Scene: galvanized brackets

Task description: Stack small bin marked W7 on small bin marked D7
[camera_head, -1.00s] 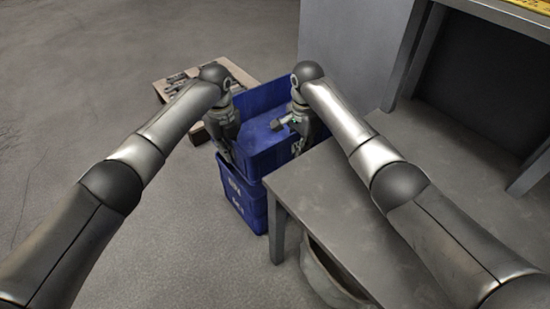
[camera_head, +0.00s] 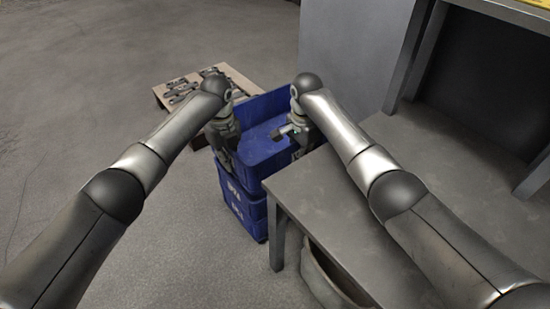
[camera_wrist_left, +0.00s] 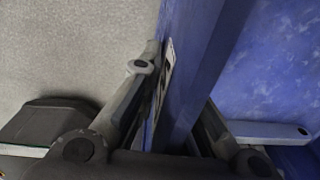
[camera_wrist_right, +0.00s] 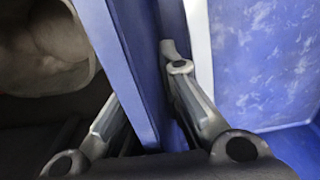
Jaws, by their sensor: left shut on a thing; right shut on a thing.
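A blue bin (camera_head: 258,158) is held between my two grippers at the top of a blue stack. My left gripper (camera_head: 229,160) is shut on its left wall, and the left wrist view shows that wall (camera_wrist_left: 190,75) between the fingers, with part of a white label. My right gripper (camera_head: 300,148) is shut on the right wall, which also shows between the fingers in the right wrist view (camera_wrist_right: 125,65). Another blue bin (camera_head: 246,218) stands directly below on the floor. White markings on the stack are too small to read. I cannot tell whether the bins touch.
A grey table (camera_head: 330,215) stands close against the stack's right side. A round container (camera_head: 328,275) is under it. A low pallet (camera_head: 160,93) with dark metal parts lies behind the stack. Floor at the left is clear.

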